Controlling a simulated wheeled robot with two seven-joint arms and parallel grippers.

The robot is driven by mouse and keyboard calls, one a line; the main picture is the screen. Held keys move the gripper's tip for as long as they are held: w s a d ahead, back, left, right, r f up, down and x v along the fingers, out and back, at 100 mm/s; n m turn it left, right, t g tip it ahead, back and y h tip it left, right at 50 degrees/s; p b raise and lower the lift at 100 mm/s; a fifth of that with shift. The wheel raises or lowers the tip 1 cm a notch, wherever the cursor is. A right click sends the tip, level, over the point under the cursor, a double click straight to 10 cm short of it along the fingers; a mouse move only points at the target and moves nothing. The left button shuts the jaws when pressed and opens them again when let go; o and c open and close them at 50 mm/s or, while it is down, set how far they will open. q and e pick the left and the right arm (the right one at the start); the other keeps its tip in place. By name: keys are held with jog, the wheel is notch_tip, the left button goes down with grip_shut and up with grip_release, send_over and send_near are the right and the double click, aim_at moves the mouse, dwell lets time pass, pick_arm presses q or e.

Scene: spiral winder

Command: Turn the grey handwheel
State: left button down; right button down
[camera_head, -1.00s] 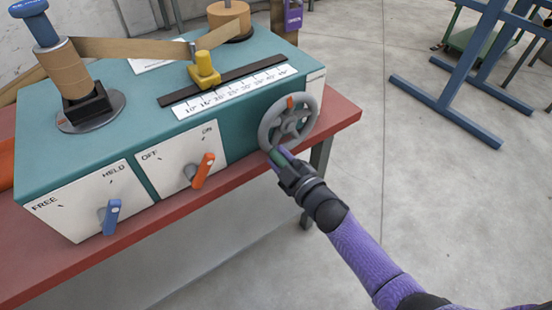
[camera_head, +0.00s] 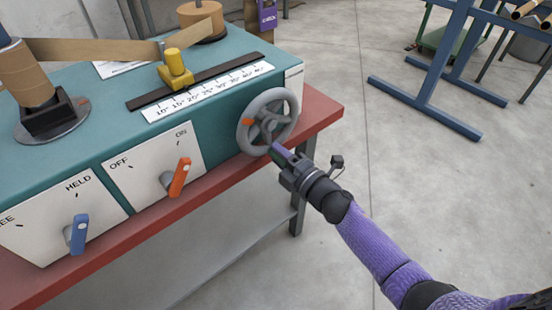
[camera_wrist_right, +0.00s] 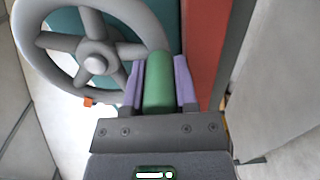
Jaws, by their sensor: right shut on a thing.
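The grey handwheel (camera_head: 268,121) is on the right end of the teal machine's front. An orange mark (camera_head: 248,122) is on its left side in the head view. In the right wrist view the wheel (camera_wrist_right: 95,62) shows its hub and spokes, with the orange mark (camera_wrist_right: 88,101) low on the rim. My right gripper (camera_head: 281,153) is at the wheel's lower right edge. Its purple fingers (camera_wrist_right: 158,82) are shut on the wheel's green handle (camera_wrist_right: 159,82), one on each side. My left gripper is not in view.
The teal machine (camera_head: 225,120) stands on a red bench (camera_head: 322,108). An orange lever (camera_head: 180,176) and a blue lever (camera_head: 79,233) stick out of its front panels. A yellow pointer (camera_head: 175,70) stands by a white scale (camera_head: 208,92). Floor right of the bench is clear up to blue trestles (camera_head: 435,75).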

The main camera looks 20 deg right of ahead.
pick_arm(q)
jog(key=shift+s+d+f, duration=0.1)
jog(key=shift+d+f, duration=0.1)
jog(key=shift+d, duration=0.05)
pick_arm(e)
jog(key=shift+d+f+n, duration=0.1)
jog(key=shift+d+n, duration=0.1)
jog(key=shift+n, duration=0.1)
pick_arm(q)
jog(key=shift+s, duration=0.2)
pick_arm(e)
jog(key=shift+c, duration=1.9)
grip_release()
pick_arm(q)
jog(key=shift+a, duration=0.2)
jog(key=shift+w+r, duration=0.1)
